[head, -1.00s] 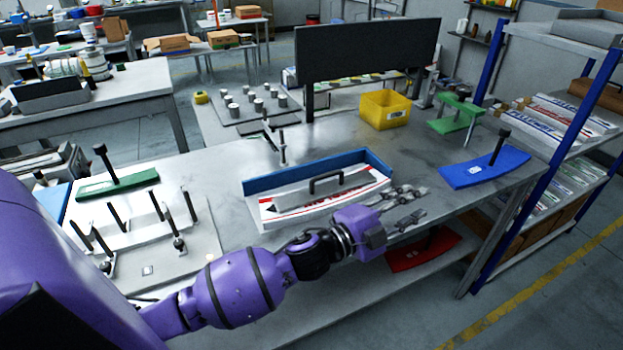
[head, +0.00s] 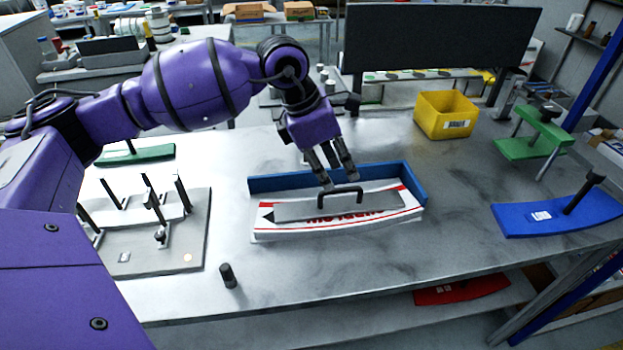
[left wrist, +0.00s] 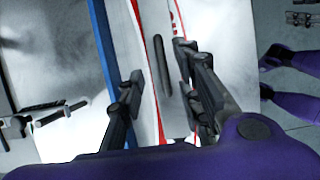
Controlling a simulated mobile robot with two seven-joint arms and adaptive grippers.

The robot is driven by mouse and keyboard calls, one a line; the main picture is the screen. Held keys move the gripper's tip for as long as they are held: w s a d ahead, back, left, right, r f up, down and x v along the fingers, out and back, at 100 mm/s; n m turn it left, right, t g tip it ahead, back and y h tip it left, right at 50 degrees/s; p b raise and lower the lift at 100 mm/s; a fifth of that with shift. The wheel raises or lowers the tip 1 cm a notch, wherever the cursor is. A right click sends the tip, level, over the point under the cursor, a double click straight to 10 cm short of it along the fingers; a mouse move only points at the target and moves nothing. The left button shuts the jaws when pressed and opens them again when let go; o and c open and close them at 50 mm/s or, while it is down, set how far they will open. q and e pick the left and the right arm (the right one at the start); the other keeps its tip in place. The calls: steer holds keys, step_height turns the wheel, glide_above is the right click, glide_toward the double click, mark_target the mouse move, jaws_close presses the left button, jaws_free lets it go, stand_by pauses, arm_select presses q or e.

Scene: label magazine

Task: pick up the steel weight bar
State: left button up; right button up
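The steel weight bar (head: 296,208) is a flat grey bar with a black arched handle (head: 345,191). It lies on a stack of white labels with red print (head: 408,212) in the blue-walled magazine (head: 395,174) at the middle of the bench. My left gripper (head: 336,180) is above the handle, pointing down. In the left wrist view its fingers (left wrist: 167,92) are spread, and the handle (left wrist: 160,62) shows between and beyond them. I cannot tell whether they touch it. Purple parts of mine with dark ends show at that view's right edge; whether they include my right gripper is unclear.
A fixture plate with upright black pins (head: 195,235) stands left. A small dark cylinder (head: 228,275) stands near the front edge. A yellow bin (head: 445,114), a green piece (head: 535,145) and a blue handled piece (head: 540,215) are to the right.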

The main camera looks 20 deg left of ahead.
mark_target(341, 189)
arm_select(q)
steer(key=shift+s+d+f, duration=0.15)
steer(key=shift+d+f, duration=0.05)
steer(key=shift+f, duration=0.9)
steer(key=shift+d+f, duration=0.15)
steer(key=shift+f, duration=0.2)
steer(key=p+x, duration=0.1)
steer(key=x, duration=0.2)
steer(key=shift+f, duration=0.3)
steer(key=shift+w+f, duration=0.2)
steer(key=shift+f, duration=0.2)
arm_select(e)
steer(key=shift+s+a+r, duration=0.3)
steer(key=shift+s+a, duration=0.05)
steer(key=shift+a, duration=0.15)
arm_select(q)
jaws_close()
arm_select(e)
steer(key=shift+s+d, duration=0.1)
steer(key=shift+s, duration=0.05)
steer(key=shift+d, duration=0.1)
arm_select(q)
steer(key=shift+w+r, duration=0.2)
steer(key=shift+r, duration=0.05)
